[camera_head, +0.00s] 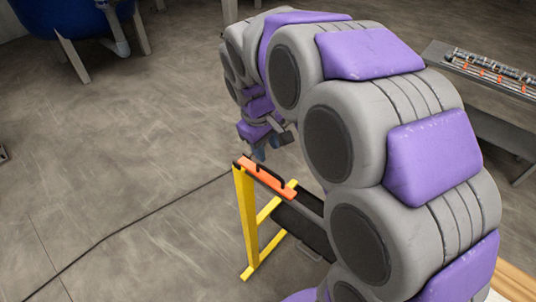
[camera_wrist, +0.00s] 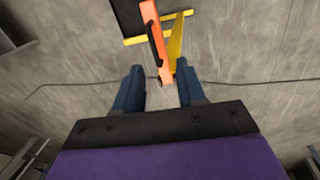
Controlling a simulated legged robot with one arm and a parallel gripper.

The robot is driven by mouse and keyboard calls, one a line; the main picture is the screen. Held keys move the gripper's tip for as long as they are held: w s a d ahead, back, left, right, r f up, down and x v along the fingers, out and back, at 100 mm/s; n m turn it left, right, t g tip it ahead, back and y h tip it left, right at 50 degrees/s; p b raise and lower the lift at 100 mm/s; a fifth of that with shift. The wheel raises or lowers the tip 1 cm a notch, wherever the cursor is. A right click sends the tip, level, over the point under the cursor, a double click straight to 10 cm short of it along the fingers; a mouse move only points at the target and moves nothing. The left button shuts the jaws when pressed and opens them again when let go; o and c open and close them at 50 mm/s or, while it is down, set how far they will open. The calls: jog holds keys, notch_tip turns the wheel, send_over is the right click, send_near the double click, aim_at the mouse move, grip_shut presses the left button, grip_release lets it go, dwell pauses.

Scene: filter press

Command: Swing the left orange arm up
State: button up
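An orange arm (camera_head: 264,178) with a black handle (camera_head: 269,176) lies at the top of a yellow frame (camera_head: 247,221) in the head view. In the wrist view the orange arm (camera_wrist: 155,38) runs down from the top, with its near end between and beyond my fingertips. My gripper (camera_wrist: 160,72) is open, its two blue fingers apart with nothing held between them. In the head view my gripper (camera_head: 264,152) hangs just above and behind the orange arm; its fingers are small there. My own arm hides the right part of the press.
A dark tray-like panel (camera_head: 302,231) sits beside the yellow frame. A thin black cable (camera_head: 150,209) crosses the floor. A blue tank on legs (camera_head: 68,18) stands at the back left, and a grey bench with small orange parts (camera_head: 490,75) at the right.

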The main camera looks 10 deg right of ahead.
aim_at(269, 171)
jog(key=w+a+r, duration=0.1)
jog(key=w, duration=0.3)
jog(key=shift+n, duration=0.4)
jog(key=d+f, duration=0.1)
jog(key=f, duration=0.4)
jog(key=w+d+f, duration=0.1)
jog(key=f, duration=0.5)
jog(key=d+f+p, duration=0.1)
jog(key=f, duration=0.4)
jog(key=shift+w+f, duration=0.3)
jog(key=shift+f, duration=0.05)
jog(key=shift+c, duration=0.5)
grip_shut()
